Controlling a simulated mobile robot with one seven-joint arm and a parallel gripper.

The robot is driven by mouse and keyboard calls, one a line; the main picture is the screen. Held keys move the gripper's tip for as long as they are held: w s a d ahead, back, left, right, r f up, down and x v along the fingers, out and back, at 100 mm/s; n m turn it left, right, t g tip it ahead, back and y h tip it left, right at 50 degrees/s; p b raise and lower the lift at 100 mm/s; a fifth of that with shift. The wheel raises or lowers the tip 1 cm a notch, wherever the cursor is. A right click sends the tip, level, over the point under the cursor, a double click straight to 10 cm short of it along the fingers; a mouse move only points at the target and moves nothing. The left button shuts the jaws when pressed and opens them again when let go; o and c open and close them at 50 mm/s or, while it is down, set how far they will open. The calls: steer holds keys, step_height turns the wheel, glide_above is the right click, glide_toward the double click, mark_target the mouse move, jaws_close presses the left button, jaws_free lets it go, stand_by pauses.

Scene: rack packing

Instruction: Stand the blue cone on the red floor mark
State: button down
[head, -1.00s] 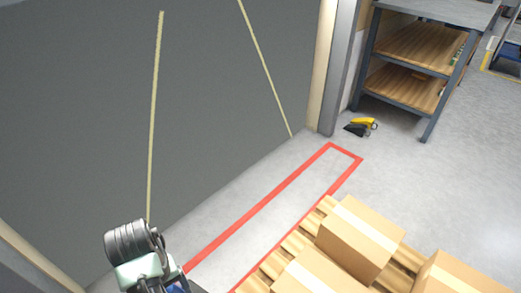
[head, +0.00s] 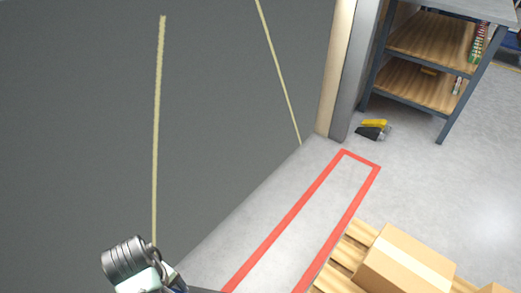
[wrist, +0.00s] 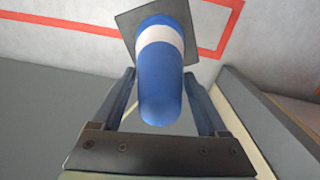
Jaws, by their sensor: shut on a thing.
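The blue cone (wrist: 160,84) has a white band and a dark square base. In the wrist view it sits between the two fingers of my gripper (wrist: 165,98), which is shut on it. The base points away from the gripper, towards the floor; I cannot tell its height above the floor. In the head view the cone and the fingertips are out of sight.
A pallet (head: 347,257) with cardboard boxes (head: 405,268) stands right of the mark. A shelf unit (head: 432,42) is at the upper right, with a yellow and black item (head: 373,130) on the floor near it. The strip inside the mark looks bare.

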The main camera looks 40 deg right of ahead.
steer(key=s+a+f+n+b, duration=0.2)
steer(key=s+a+f+n, duration=0.6)
steer(key=f+n, duration=0.4)
steer(key=shift+s+f+b, duration=0.25)
steer(key=shift+s+b, duration=0.05)
steer(key=shift+s, duration=0.1)
step_height(320, 180, down, 10)
steer(key=b, duration=0.6)
steer(key=shift+b, duration=0.3)
